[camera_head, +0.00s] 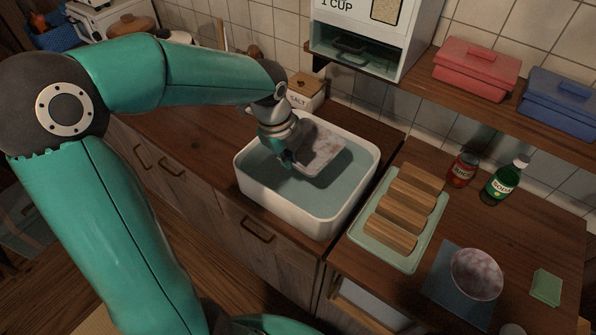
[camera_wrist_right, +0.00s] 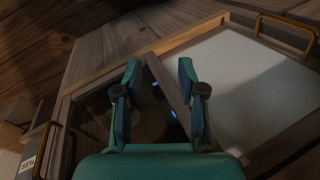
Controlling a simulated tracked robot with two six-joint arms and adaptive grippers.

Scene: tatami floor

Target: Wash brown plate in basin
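The white basin (camera_head: 253,185) stands on the wooden counter and holds grey-blue water. My left gripper (camera_head: 288,158) is over the basin, its fingers at the left edge of a squarish plate (camera_head: 322,150). The plate is tilted and looks pale pinkish-grey with brown mottling. The fingers appear closed on its edge; the contact is partly hidden. I cannot tell whether the plate's lower edge touches the water. My right gripper (camera_wrist_right: 160,88) shows in the right wrist view, fingers apart with nothing between them, in front of wooden cabinet fronts.
A pale green rack (camera_head: 390,257) with brown wooden bars stands right of the basin. A salt box (camera_head: 305,92) stands behind the basin.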

